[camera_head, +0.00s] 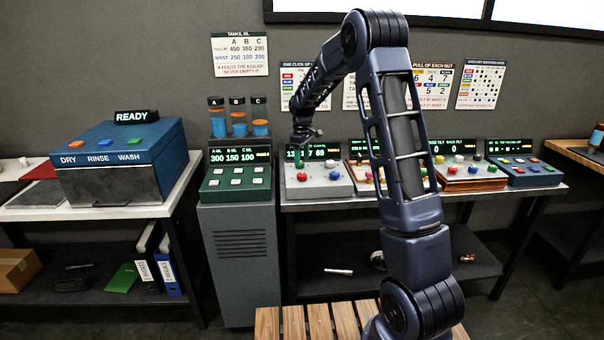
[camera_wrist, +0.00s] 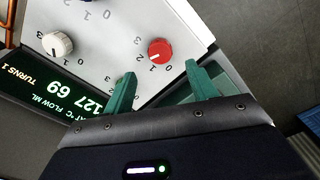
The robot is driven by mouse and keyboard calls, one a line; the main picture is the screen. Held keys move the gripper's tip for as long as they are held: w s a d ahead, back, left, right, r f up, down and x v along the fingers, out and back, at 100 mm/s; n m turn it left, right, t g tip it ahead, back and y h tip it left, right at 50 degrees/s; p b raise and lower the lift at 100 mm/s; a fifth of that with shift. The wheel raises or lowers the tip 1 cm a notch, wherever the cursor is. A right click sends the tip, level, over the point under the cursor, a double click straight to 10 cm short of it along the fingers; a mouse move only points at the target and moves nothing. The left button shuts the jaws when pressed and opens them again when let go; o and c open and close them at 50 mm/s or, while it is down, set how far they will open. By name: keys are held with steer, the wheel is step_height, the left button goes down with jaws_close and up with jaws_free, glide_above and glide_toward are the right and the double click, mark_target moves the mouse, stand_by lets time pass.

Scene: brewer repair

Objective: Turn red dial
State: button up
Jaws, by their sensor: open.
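The red dial (camera_wrist: 160,50) is a round knob with a white pointer line, on a light grey panel (camera_wrist: 115,45) printed with numbers. In the head view the red dial (camera_head: 302,177) is at the front left of the panel. My gripper (camera_wrist: 160,69) is open, with its two teal fingers apart and nothing visible between them. The fingertips lie on either side of the dial's near edge in the wrist view; contact cannot be told. In the head view my gripper (camera_head: 302,152) is above the panel's left side, near the red dial.
A white dial (camera_wrist: 57,45) and a green display (camera_wrist: 62,88) are on the same panel. A green tank console (camera_head: 238,184) stands to the left in the head view. More dial panels, including a blue one (camera_head: 527,178), line the bench to the right.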

mark_target(302, 174)
step_height(302, 174, down, 7)
steer(key=shift+f, duration=0.2)
stand_by(0.3)
steer(key=c, duration=1)
steer(key=m, duration=0.4)
steer(key=shift+m, duration=2.4)
